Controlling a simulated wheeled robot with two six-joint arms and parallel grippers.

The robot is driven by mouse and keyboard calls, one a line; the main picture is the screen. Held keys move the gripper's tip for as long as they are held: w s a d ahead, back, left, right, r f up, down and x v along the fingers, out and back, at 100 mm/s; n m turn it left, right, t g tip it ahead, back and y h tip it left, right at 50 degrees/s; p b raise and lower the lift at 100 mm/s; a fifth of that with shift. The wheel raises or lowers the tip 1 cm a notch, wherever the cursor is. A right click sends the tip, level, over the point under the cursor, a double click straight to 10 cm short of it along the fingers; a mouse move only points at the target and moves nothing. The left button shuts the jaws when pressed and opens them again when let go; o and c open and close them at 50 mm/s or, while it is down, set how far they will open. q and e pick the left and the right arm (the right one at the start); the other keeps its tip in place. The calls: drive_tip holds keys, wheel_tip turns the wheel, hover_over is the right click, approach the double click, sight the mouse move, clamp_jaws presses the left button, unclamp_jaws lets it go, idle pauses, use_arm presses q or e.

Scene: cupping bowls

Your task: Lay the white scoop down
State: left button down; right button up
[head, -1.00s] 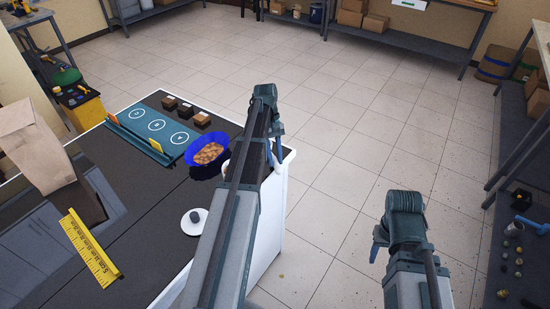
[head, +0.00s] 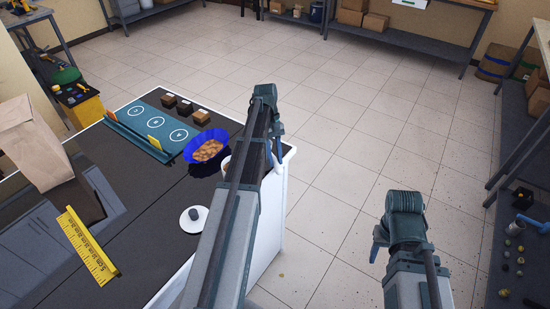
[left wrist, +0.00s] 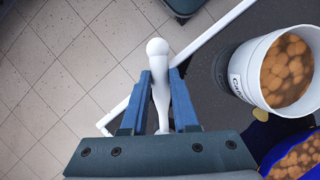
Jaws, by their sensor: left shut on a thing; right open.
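My left gripper (left wrist: 159,92) is shut on the white scoop (left wrist: 158,50). In the left wrist view, the scoop's white shaft with its rounded end runs between the blue fingers; the rest of it is hidden by the gripper. My right gripper (head: 379,243) is open and empty, out over the floor to the right of the counter.
A white tub of brown round pieces (left wrist: 232,72) stands right of the left gripper, beside a blue bowl (head: 221,134) of similar pieces. A white lid (head: 185,226) with a dark knob, a yellow ruler (head: 87,247) and a paper bag (head: 30,145) are on the counter. Bare counter lies around the lid.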

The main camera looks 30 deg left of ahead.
use_arm(q)
drive_tip(key=shift+f, duration=0.1)
idle(0.7)
drive_tip(key=c, duration=1.2)
unclamp_jaws()
drive_tip(key=shift+o, duration=0.8)
drive_tip(key=o, duration=0.9)
drive_tip(key=shift+r, duration=0.2)
drive_tip(key=shift+p+v, duration=2.7)
drive_tip(key=shift+v, duration=0.15)
